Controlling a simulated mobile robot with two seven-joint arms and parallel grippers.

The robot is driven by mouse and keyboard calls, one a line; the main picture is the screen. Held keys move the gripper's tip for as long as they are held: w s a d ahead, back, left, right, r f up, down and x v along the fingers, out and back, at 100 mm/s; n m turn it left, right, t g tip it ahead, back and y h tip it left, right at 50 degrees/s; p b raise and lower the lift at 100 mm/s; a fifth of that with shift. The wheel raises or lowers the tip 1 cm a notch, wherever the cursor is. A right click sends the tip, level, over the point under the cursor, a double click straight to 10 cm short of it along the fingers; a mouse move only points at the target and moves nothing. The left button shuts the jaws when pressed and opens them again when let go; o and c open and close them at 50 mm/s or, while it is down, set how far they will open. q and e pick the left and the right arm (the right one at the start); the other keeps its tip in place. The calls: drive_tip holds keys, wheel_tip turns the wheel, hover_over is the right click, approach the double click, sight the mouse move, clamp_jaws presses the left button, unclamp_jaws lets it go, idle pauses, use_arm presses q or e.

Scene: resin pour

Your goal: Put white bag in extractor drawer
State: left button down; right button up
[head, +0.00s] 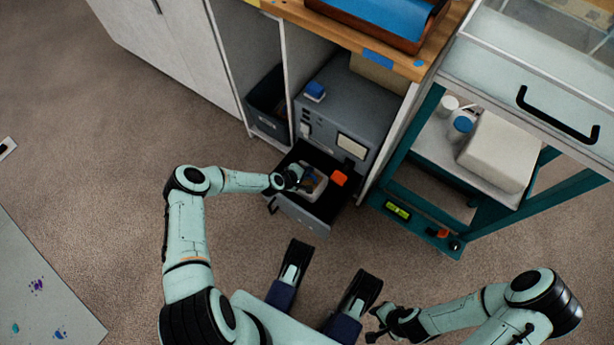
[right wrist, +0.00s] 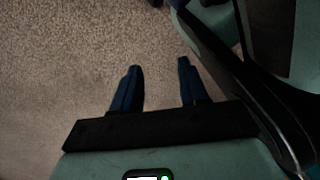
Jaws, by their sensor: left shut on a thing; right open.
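The extractor (head: 345,105) is a grey box unit in the lower bay of the cabinet. Its dark drawer (head: 307,216) is pulled out at the bottom. A small whitish item, which seems to be the white bag (head: 318,187), lies inside the drawer's outline. My left gripper (head: 294,179) reaches over the drawer from the left and is shut on this item, partly covering it. I cannot tell whether the item touches the drawer floor. My right gripper (head: 376,325) is open and empty low over the carpet; its spread fingers show in the right wrist view (right wrist: 158,85).
An orange piece (head: 339,177) is at the drawer's right side. A teal cart (head: 427,213) with a white block (head: 499,150) and blue-lidded jar (head: 461,126) stands to the right. A dark bin (head: 267,100) sits left of the extractor. Carpet (head: 110,190) is clear at left.

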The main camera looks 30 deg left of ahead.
use_arm(q)
wheel_tip(320, 180, down, 3)
drive_tip(key=shift+f+b, duration=0.15)
drive_tip(key=shift+b, duration=0.45)
use_arm(e)
drive_tip(key=s, duration=0.1)
drive_tip(key=s+f+g, duration=0.1)
drive_tip(key=shift+s+d+f, duration=0.1)
drive_tip(key=shift+s+d, duration=0.05)
drive_tip(key=shift+s, duration=0.2)
use_arm(q)
drive_tip(key=c, duration=1.1)
unclamp_jaws()
drive_tip(key=shift+f, duration=0.1)
drive_tip(key=shift+o, duration=0.2)
drive_tip(key=shift+s, duration=0.1)
